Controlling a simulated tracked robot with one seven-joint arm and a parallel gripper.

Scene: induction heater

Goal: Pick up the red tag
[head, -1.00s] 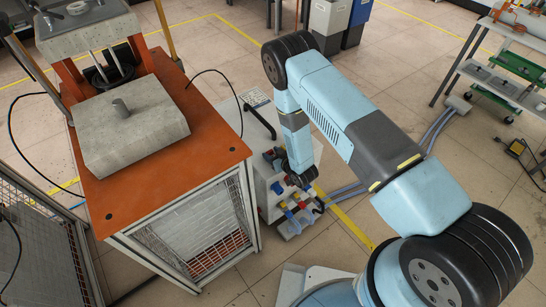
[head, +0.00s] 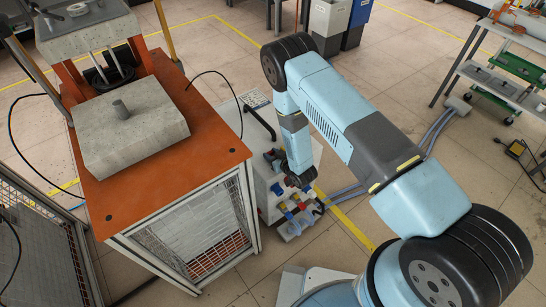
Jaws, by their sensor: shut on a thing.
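My gripper (head: 304,186) is small in the head view, at the end of my blue arm, pointing down by the front of a white cabinet. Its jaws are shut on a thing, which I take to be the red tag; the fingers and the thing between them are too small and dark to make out. Small red, yellow and blue parts (head: 290,208) sit on the cabinet's front just below and left of the gripper. I cannot tell which red spot there, if any, is the tag.
The white cabinet (head: 264,186) stands close against the orange-topped machine (head: 200,130) with a caged front. Blue hoses (head: 345,191) run to the right of the cabinet. Bins (head: 327,22) and a shelf (head: 500,85) stand farther back. Open tiled floor lies between.

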